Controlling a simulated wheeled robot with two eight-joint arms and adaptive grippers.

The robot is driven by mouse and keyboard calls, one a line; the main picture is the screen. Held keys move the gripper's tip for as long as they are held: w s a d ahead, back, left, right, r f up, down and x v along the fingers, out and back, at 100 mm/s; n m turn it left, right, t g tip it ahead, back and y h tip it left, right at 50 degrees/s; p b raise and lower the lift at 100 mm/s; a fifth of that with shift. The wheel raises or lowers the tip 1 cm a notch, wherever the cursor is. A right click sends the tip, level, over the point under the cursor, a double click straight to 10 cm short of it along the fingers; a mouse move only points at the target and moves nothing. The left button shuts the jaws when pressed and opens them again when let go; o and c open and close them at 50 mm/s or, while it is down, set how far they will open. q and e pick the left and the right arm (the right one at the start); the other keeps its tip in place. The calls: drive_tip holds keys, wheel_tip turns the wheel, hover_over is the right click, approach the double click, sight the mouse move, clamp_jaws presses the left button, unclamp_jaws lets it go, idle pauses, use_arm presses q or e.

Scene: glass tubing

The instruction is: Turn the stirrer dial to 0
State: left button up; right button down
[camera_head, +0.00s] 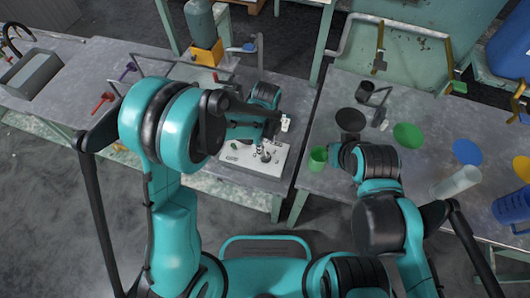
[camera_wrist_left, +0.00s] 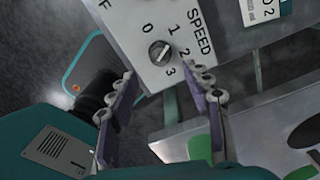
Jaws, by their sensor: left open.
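The stirrer (camera_head: 237,165) is a pale box on the left bench, with small knobs on its top panel. In the left wrist view, its dial (camera_wrist_left: 160,52) is a small grey slotted knob ringed by 0, 1, 2 and 3, with SPEED printed beside it. Its slot is slanted; I cannot tell which number it points to. My left gripper (camera_wrist_left: 165,77) is open, its two fingers spread on either side below the dial, apart from it and empty. In the head view my left gripper (camera_head: 270,136) is over the stirrer, partly hidden. My right gripper's fingers are not clear.
Coloured discs, such as a green one (camera_head: 408,136), and a clear beaker (camera_head: 457,182) are on that bench. Red-handled valves (camera_head: 104,101) are left of the stirrer. A gap separates the benches.

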sight(266, 155)
use_arm(q)
wheel_tip(266, 155, down, 7)
drive_tip(key=shift+f+b, duration=0.15)
drive_tip(key=shift+b, duration=1.1)
clamp_jaws()
